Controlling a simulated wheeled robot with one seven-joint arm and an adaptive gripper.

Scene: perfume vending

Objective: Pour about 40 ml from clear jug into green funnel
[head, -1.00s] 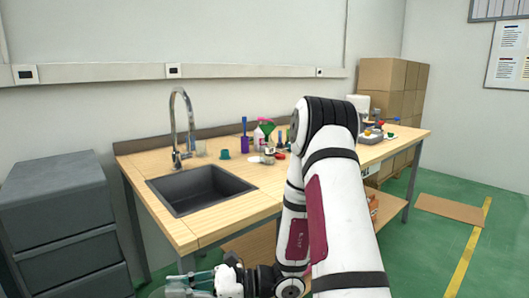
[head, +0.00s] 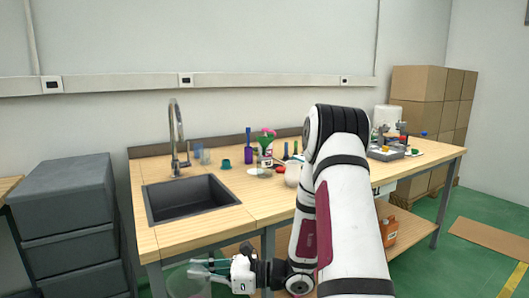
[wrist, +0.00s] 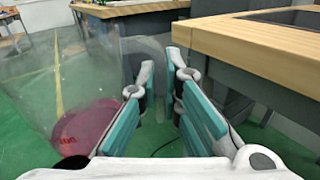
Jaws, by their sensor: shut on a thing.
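The clear jug (head: 186,283) is at the bottom left of the head view, in front of the bench and below its top. It fills the left of the wrist view (wrist: 72,75), see-through and large. My gripper (head: 212,267) is shut on the jug's handle side; its teal fingers (wrist: 163,82) show in the wrist view, though the exact grip is hard to make out. I cannot tell the liquid level. The green funnel (head: 265,140) is small in the head view, in the bottle group behind the sink's right side, well away from the jug.
The wooden bench (head: 215,222) has a sink (head: 190,200) with a tall tap (head: 177,135). Bottles and small vessels stand behind and right of it. A grey drawer cabinet (head: 75,215) is at left. The bench edge (wrist: 255,55) is close at right in the wrist view.

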